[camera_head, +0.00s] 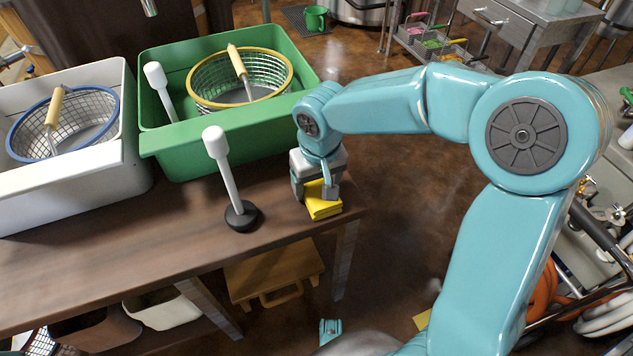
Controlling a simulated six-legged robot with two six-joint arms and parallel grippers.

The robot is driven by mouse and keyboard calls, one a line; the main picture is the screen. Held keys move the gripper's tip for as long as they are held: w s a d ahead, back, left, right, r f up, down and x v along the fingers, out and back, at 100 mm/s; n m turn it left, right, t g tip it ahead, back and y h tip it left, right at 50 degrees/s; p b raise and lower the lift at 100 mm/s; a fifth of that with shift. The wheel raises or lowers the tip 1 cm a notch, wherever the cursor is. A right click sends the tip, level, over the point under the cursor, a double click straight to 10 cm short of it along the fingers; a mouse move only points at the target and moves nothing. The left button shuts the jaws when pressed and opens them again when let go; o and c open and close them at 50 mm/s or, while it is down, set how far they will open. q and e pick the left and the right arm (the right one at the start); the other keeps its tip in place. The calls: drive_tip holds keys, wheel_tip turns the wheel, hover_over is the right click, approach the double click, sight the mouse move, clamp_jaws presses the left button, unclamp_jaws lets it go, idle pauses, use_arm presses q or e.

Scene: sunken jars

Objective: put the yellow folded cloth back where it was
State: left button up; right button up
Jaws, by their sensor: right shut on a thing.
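The yellow folded cloth (323,207) is at the right end of the brown wooden table (285,220), near its front corner. My right gripper (314,190) points down over the cloth and is shut on it. The gripper hides the cloth's upper part. The cloth looks low at the tabletop, but I cannot tell whether it rests on the wood or hangs just above. My left gripper is not in view.
A green tub (160,145) and a white tub (75,185) stand on the table, each with a wire basket. A white-handled plunger-like tool (240,215) stands left of the cloth. A wooden stool (275,270) is below. Another yellow piece (421,320) lies low, partly hidden.

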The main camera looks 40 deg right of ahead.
sight(319, 190)
drive_tip(key=shift+f, duration=0.15)
drive_tip(key=o, duration=1.1)
drive_tip(key=shift+o, duration=0.2)
drive_tip(key=shift+r, duration=0.5)
wheel_tip(319, 190, up, 11)
drive_tip(key=s+p, duration=0.1)
drive_tip(key=p, duration=0.3)
drive_tip(key=shift+s+a+r, duration=0.15)
drive_tip(key=shift+s+a, duration=0.05)
